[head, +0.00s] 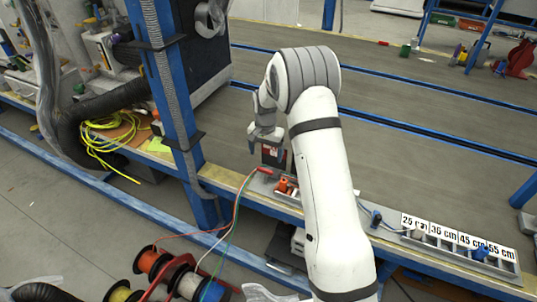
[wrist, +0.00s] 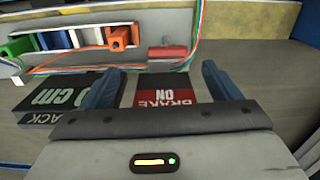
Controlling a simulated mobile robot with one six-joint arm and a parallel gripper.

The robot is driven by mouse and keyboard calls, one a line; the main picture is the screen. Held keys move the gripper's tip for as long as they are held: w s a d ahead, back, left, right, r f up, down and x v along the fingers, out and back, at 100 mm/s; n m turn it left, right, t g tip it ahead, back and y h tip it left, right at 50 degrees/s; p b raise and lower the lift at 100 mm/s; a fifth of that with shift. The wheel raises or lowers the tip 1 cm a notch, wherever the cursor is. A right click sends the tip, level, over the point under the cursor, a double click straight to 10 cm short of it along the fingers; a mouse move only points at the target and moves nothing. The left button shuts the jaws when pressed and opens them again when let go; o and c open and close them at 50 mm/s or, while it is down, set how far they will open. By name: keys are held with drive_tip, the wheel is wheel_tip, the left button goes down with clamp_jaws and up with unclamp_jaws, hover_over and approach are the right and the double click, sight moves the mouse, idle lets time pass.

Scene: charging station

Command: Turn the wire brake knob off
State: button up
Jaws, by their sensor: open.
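A red and white label reading "BRAKE ON" (wrist: 165,90) shows upside down in the wrist view, between the fingers of my gripper (wrist: 160,80). The label sits on a dark block, and my palm hides its near part. In the head view my gripper (head: 266,138) points down over the table edge, with a black and red block (head: 272,155) right at its fingers. The fingers are apart, one on each side of the label; I cannot tell whether they touch the block. I cannot clearly make out a separate knob shape.
A red cylinder (wrist: 168,52) lies beyond the label. Orange (wrist: 119,38) and green (wrist: 15,46) parts stand in a grey tray with thin wires. A blue post (head: 165,90) stands left of my arm.

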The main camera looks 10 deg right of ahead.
sight(265, 169)
drive_tip(key=shift+w+f+p, duration=0.45)
drive_tip(key=shift+w+f, duration=0.3)
drive_tip(key=shift+w, duration=0.1)
drive_tip(key=shift+w+f+m, duration=0.15)
drive_tip(key=shift+f+m, duration=0.15)
drive_tip(key=shift+f, duration=0.1)
wheel_tip(265, 169, down, 8)
drive_tip(key=shift+r, duration=0.2)
drive_tip(key=shift+c, duration=0.4)
